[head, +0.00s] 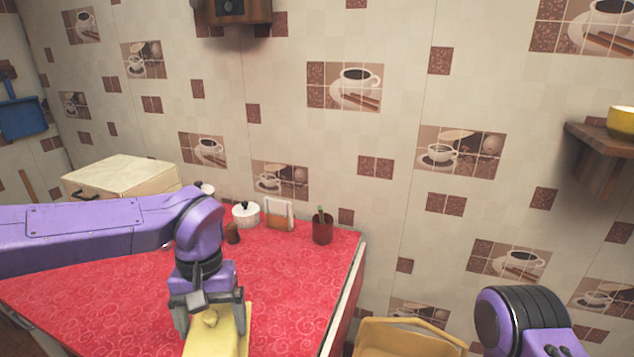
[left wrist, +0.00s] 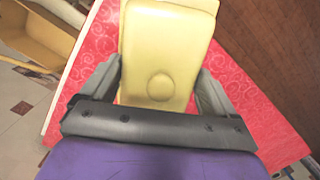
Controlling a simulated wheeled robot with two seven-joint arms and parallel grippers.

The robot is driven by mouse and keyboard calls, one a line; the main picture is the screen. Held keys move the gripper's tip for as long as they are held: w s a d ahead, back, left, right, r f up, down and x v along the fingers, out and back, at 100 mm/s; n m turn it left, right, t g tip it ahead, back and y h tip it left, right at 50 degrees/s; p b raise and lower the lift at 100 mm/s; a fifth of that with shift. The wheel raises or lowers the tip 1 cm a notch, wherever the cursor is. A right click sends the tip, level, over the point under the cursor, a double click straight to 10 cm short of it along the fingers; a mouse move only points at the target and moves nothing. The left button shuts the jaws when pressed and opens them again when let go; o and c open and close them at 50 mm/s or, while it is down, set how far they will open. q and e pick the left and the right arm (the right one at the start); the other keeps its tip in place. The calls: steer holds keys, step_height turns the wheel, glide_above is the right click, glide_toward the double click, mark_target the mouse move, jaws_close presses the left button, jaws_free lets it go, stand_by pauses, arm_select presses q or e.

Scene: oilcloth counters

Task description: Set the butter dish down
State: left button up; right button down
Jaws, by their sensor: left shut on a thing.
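The butter dish (head: 229,338) is a yellow lidded block with a round knob on top, at the bottom of the head view. My left gripper (head: 210,318) comes down over it from above, with one finger on each side, shut on it. In the left wrist view the dish (left wrist: 165,50) lies between the two fingers of the gripper (left wrist: 158,88), its knob facing the camera. The red oilcloth counter (head: 285,290) lies below it. Whether the dish touches the counter cannot be told. My right arm shows at the lower right of the head view, its fingers not visible.
At the counter's back stand a white lidded pot (head: 246,215), a napkin holder (head: 280,215), a dark red cup (head: 322,228) and a small brown shaker (head: 232,233). The counter's right edge is near. A tan bin (head: 410,340) stands beyond it. The cloth's middle is clear.

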arm_select(q)
steer(key=shift+m, duration=0.8)
steer(key=w+f, duration=0.1)
steer(key=w+a+f, duration=0.2)
steer(key=w, duration=0.1)
steer(key=shift+f, duration=0.4)
steer(key=f, duration=0.3)
steer(key=shift+w+a+f, duration=0.2)
steer(key=shift+w+f, duration=0.2)
steer(key=shift+s+d+f, duration=0.1)
steer(key=shift+s+f, duration=0.15)
steer(key=shift+f, duration=0.25)
steer(key=shift+s+d+f, duration=0.1)
steer(key=shift+s+f, duration=0.15)
steer(key=shift+f, duration=0.2)
steer(key=shift+a, duration=0.1)
